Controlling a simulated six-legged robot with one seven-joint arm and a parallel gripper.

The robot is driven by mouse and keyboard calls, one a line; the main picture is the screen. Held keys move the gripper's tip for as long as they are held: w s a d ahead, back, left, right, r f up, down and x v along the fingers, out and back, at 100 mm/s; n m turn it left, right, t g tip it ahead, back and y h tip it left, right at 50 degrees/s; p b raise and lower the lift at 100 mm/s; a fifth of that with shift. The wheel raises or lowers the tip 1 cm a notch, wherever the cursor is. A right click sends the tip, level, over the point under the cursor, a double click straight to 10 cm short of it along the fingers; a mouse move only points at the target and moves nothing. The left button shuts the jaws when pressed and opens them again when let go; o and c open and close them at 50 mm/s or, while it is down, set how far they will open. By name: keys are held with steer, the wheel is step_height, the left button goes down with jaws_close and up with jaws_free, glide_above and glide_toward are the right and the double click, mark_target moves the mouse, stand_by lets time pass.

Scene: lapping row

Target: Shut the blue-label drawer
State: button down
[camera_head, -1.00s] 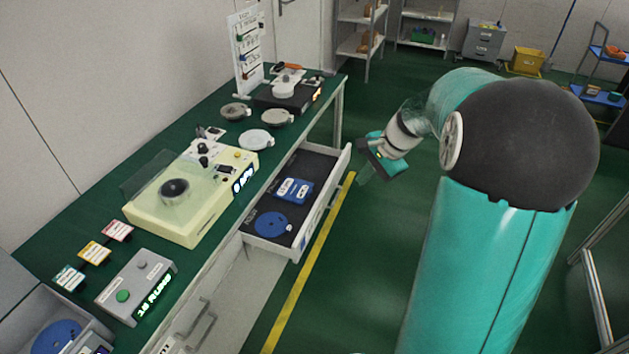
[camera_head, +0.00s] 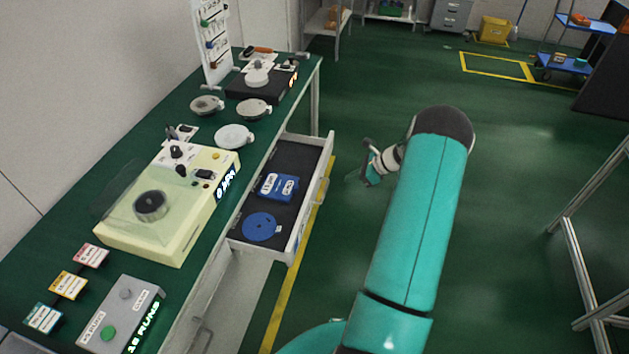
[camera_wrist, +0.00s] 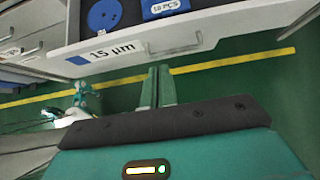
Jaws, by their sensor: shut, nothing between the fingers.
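The drawer (camera_head: 311,210) under the green bench stands open in the head view. Its pale front also fills the upper part of the wrist view (camera_wrist: 215,32), with a blue-edged "15 µm" label (camera_wrist: 104,52) and a bar handle (camera_wrist: 172,46). Inside lie a blue disc (camera_head: 260,227) and a blue case (camera_head: 278,187). My gripper (camera_head: 357,178) is outside the drawer, to the right of its front. In the wrist view its shut, empty fingers (camera_wrist: 158,88) point at the front just below the handle. A gap seems to remain; contact is not clear.
The green bench top (camera_head: 85,220) carries a cream lapping machine (camera_head: 190,215), a grey button box (camera_head: 122,315) and several pale discs. A yellow floor line (camera_head: 285,295) runs beside the drawer. Open green floor lies right of it; a metal frame (camera_head: 570,240) stands at far right.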

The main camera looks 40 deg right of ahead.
glide_toward(314, 189)
steer(key=x, duration=0.5)
steer(key=shift+d+f, duration=0.1)
steer(key=shift+f, duration=0.25)
steer(key=shift+w, duration=0.35)
steer(key=shift+a, duration=0.25)
steer(key=w+a, duration=0.4)
steer(key=w, duration=0.1)
steer(key=w+a, duration=0.4)
steer(key=w, duration=0.2)
steer(key=w+a, duration=0.4)
steer(key=w, duration=0.1)
steer(key=shift+w+a, duration=0.25)
steer(key=shift+a, duration=0.1)
steer(key=shift+w+a, duration=0.2)
steer(key=shift+w, duration=0.05)
steer(key=shift+a+r, duration=0.1)
steer(key=shift+a, duration=0.05)
